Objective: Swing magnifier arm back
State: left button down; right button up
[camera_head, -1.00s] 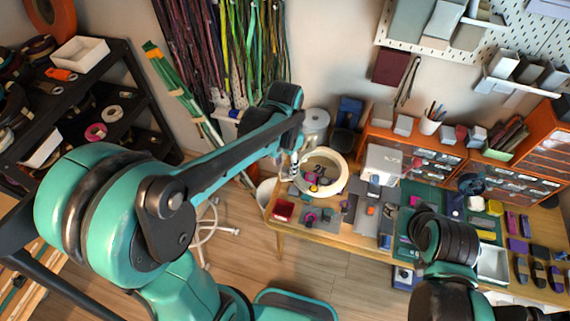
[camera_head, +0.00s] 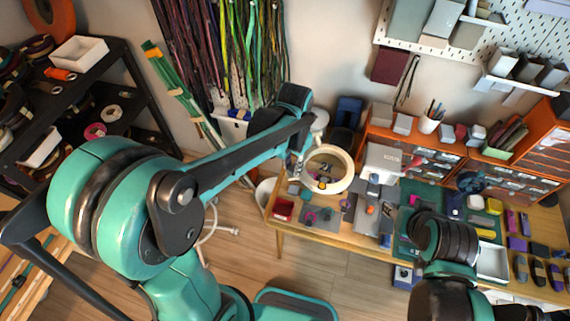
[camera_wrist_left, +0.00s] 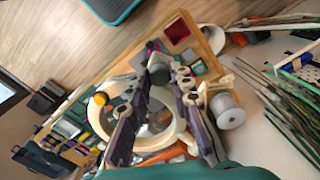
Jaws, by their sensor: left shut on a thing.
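The magnifier (camera_head: 349,170) is a round lens in a thick cream ring, standing over the left part of the workbench. Its ring also shows in the wrist view (camera_wrist_left: 98,128), below and behind the fingers. My left gripper (camera_head: 299,168) is at the left side of the ring in the head view. In the wrist view the left gripper's fingers (camera_wrist_left: 156,88) reach across the ring and close around a dark grey part in front of it. The exact contact is partly hidden by the fingers. My right arm shows at the lower right, but its fingers cannot be made out.
The wooden workbench (camera_head: 320,236) carries a red tray (camera_head: 283,208), grey mats, small parts and a green cutting mat. Orange drawer units stand at its back right. A black shelf is at the left, and hanging cords are on the back wall. Floor left of the bench is mostly clear.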

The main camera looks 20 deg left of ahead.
aim_at(349, 163)
pick_arm(q)
jog(key=w+d+n, duration=0.1)
jog(key=w+d, duration=0.1)
jog(key=d, duration=0.3)
jog(key=w+d+n+b, duration=0.1)
jog(key=w+d+n, duration=0.1)
jog(key=d, duration=0.3)
jog(key=w+d+n, duration=0.1)
jog(key=w+d, duration=0.2)
jog(key=d, duration=0.3)
jog(key=shift+w+n+b, duration=0.3)
jog(key=shift+b, duration=0.05)
jog(key=w+d+n+p, duration=0.1)
jog(key=w+d+n, duration=0.3)
jog(key=w+d, duration=0.6)
jog(key=shift+w+d+n+p, duration=0.25)
jog(key=shift+w+n+p, duration=0.15)
jog(key=shift+w, duration=0.85)
jog(key=c, duration=1.3)
grip_release()
jog(key=shift+r, duration=0.15)
notch_tip(349, 163, up, 12)
jog(key=shift+f, duration=0.1)
